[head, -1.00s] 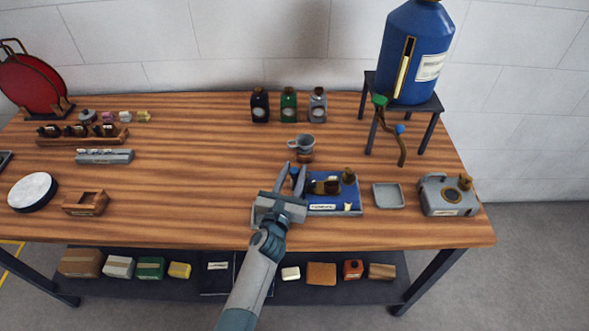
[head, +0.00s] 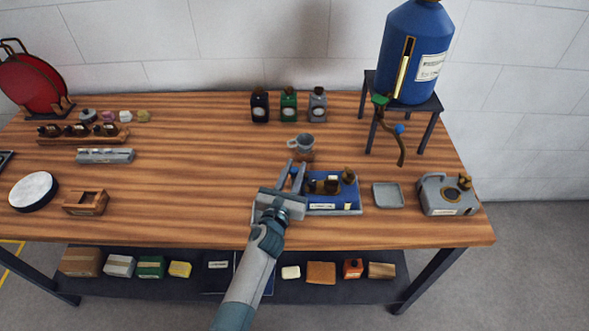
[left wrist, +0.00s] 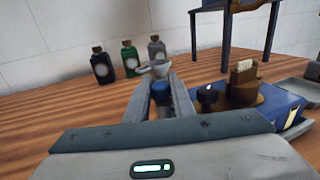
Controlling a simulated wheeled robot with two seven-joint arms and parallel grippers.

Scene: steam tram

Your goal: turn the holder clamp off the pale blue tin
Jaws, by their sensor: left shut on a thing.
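My left gripper (head: 298,178) is at the left end of a blue base (head: 335,210) with a white label. In the left wrist view its fingers (left wrist: 160,88) are shut on a small blue piece (left wrist: 160,92). Beside them are a dark knob (left wrist: 207,96) and a brown block (left wrist: 243,78) on a round brown plate, all on the blue base (left wrist: 278,105). I cannot tell which of these parts is the clamp. A small pale blue-grey vessel (head: 303,141) stands just behind the fingertips; I cannot tell if it is the tin. My right gripper is out of view.
Three bottles (head: 288,106) stand at the back. A blue tank (head: 412,55) on a stand is at back right. A grey tray (head: 388,195) and a grey box (head: 447,195) lie to the right.

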